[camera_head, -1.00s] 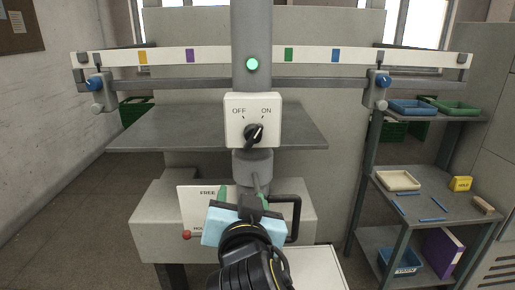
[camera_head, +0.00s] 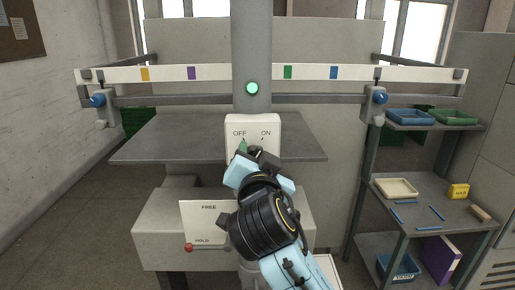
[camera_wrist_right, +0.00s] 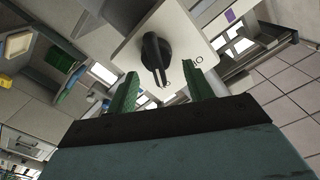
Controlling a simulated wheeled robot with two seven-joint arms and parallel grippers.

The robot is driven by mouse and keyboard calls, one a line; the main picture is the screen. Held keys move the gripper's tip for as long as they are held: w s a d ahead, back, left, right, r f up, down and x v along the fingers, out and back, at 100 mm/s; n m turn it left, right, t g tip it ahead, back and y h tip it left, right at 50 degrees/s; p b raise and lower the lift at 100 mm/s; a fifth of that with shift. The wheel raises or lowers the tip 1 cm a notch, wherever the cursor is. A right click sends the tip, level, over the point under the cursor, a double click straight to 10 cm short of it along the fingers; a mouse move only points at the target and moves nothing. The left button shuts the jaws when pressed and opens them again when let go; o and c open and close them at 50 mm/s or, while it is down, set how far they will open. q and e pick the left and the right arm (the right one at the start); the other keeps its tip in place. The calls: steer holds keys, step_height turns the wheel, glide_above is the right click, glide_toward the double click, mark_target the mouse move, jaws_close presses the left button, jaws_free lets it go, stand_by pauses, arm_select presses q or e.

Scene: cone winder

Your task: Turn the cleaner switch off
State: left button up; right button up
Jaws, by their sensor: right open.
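The cleaner switch is a white plate (camera_head: 240,124) marked OFF on the left and ON on the right, mounted on the grey column. Its black knob (camera_wrist_right: 155,52) shows in the right wrist view, beyond and between the fingertips and apart from them. In the head view my gripper hides the knob. A green lamp (camera_head: 252,88) glows above the plate. My left gripper is not in view.
A grey shelf plate (camera_head: 180,138) lies behind the column. A white rail (camera_head: 215,73) with coloured marks crosses above. A FREE/HOLD panel (camera_head: 208,221) with a red-knobbed lever is below left. A shelf rack (camera_head: 425,205) with trays stands at right.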

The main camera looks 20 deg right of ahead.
steer(key=shift+w+d, duration=0.2)
steer(key=shift+w, duration=0.4)
steer(key=c, duration=1)
steer(key=shift+o, duration=0.2)
